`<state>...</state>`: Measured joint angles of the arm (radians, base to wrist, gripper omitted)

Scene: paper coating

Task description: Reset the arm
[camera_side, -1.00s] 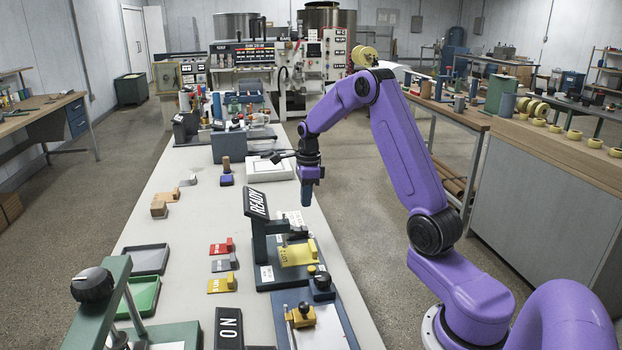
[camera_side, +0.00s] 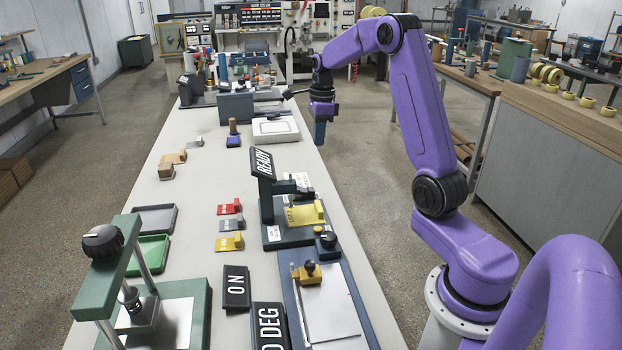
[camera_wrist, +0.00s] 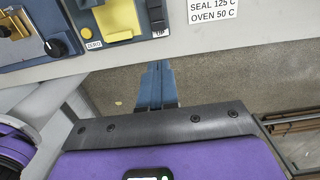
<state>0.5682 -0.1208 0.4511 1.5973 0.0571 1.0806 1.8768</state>
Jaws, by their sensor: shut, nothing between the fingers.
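My purple arm is raised at the right side of the bench in the side view. My gripper (camera_side: 320,133) points down with its blue fingers closed together and nothing between them.
The long bench (camera_side: 190,215) holds a READY stand (camera_side: 264,163) with a yellow block (camera_side: 304,214), red, grey and yellow tabs, a green press (camera_side: 135,255), and a blue coating board (camera_side: 325,300). A white framed tray (camera_side: 276,130) lies left of my gripper.

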